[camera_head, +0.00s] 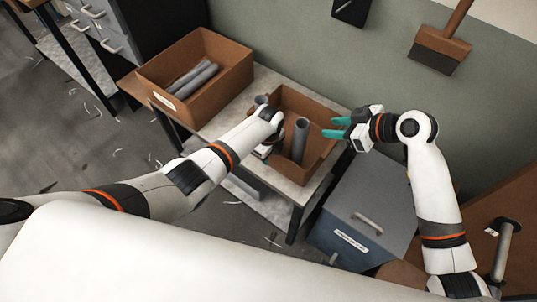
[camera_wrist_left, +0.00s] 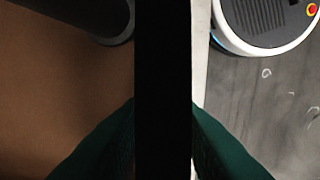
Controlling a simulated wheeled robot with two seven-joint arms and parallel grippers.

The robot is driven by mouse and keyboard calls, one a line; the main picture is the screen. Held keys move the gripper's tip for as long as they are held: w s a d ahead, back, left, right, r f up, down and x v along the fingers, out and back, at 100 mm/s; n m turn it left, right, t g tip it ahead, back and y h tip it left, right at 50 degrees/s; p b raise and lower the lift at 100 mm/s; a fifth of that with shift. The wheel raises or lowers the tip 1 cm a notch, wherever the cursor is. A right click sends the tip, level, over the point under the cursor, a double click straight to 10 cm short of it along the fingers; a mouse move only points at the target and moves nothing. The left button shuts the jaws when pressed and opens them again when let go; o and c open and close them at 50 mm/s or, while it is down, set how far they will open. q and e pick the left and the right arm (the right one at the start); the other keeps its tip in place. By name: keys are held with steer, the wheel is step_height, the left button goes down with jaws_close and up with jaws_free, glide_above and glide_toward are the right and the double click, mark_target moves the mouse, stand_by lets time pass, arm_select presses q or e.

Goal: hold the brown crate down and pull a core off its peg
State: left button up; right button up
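The brown crate (camera_head: 322,104) stands on the table with grey cores upright in it. One tall core (camera_head: 300,140) stands near its middle, and another (camera_head: 261,101) shows at its far left corner. The pegs are hidden. My left gripper (camera_head: 263,151) is at the crate's near left wall, partly hidden by its own arm. In the left wrist view, its teal fingers (camera_wrist_left: 163,100) lie either side of a black strip that hides the space between their tips. Brown crate surface shows on one side, floor on the other. My right gripper (camera_head: 328,128) is open and empty at the crate's right wall.
A second brown crate (camera_head: 228,85) with several grey cores lying in it stands to the left on the table (camera_head: 237,105). A grey lidded box (camera_head: 365,212) stands below right of the table. A wall with a hanging brush (camera_head: 440,50) is behind.

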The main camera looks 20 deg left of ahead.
arm_select(q)
jaws_close()
stand_by(1.2)
